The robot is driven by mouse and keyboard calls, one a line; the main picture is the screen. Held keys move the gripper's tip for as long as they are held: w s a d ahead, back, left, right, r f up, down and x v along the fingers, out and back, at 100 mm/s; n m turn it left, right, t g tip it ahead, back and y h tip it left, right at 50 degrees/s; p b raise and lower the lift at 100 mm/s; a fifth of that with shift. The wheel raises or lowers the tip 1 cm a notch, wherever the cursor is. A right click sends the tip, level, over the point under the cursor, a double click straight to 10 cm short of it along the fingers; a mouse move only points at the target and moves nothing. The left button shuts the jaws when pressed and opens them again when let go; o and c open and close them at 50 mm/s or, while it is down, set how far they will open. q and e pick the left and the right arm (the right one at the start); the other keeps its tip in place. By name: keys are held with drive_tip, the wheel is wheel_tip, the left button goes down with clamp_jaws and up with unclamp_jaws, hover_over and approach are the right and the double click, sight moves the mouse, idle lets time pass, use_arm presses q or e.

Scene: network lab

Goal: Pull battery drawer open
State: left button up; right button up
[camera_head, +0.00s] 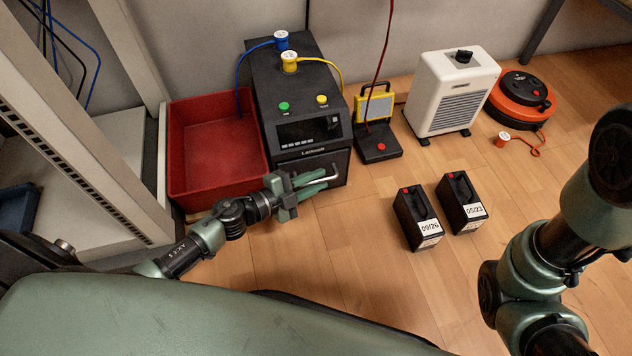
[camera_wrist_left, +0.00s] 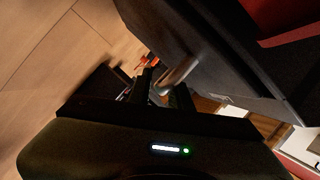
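The black unit (camera_head: 290,75) stands against the wall with a green and a yellow button and a dark display on its front. Its lower front, the battery drawer (camera_head: 340,160), looks flush with the case, with a pale metal handle (camera_head: 334,176) on it. My left gripper (camera_head: 318,181) is at this handle, its fingers apart, one on each side of the bar. In the left wrist view the handle (camera_wrist_left: 178,74) passes between the fingertips (camera_wrist_left: 166,88); contact is unclear. My right arm shows at the right; its gripper is out of view.
A red bin (camera_head: 213,150) stands left of the unit, beside a rack. Two black batteries (camera_head: 416,215) (camera_head: 461,202) stand on the floor at right. A yellow lamp (camera_head: 375,108), a white heater (camera_head: 452,90) and an orange cable reel (camera_head: 520,98) line the wall. Floor before the drawer is clear.

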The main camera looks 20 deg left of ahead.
use_arm(q)
clamp_jaws()
idle(1.4)
